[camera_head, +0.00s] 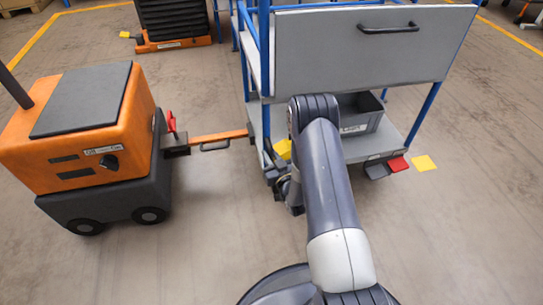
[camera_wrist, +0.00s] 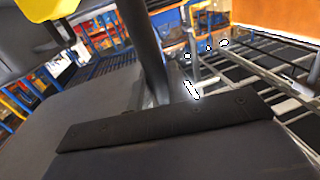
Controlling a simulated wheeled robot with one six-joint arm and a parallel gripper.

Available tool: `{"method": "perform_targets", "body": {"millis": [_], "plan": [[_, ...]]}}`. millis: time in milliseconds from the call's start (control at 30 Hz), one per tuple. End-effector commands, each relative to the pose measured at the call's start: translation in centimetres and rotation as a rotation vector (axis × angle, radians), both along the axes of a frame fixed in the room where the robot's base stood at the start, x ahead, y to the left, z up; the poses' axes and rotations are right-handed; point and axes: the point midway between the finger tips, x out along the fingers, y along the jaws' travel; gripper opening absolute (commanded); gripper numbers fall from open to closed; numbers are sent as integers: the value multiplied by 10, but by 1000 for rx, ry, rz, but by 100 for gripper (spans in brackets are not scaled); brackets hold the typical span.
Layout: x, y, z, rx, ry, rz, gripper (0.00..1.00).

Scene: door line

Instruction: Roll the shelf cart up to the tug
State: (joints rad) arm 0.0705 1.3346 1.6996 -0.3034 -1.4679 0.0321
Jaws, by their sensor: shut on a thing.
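The shelf cart (camera_head: 380,45) has blue posts, a grey upper panel with a black handle and a grey lower deck. The orange and dark tug (camera_head: 70,135) stands to its left. An orange drawbar (camera_head: 222,138) with a dark grip spans from the cart to the tug's hitch (camera_head: 174,148); I cannot tell if it is latched. A red lever (camera_head: 171,122) stands up at the hitch. My gripper (camera_head: 281,180) is low at the cart's near left corner, beside a yellow part (camera_head: 283,149). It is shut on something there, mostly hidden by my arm.
A grey bin (camera_head: 358,118) rests on the cart's lower deck. Another orange and black machine (camera_head: 175,25) stands behind. The floor in front is clear.

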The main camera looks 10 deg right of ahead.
Motion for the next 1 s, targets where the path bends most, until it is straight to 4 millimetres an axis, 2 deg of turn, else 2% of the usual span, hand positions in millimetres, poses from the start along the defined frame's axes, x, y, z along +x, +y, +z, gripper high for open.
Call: {"method": "perform_targets", "body": {"millis": [33, 233, 567, 667, 1000], "plan": [[0, -1, -1, 0, 2, -2, 20], [0, -1, 0, 0, 1, -2, 37], [-5, -2, 0, 0, 1, -1, 37], [-18, -5, 0, 0, 4, -1, 37], [-83, -21, 1, 2, 6, -5, 37]]}}
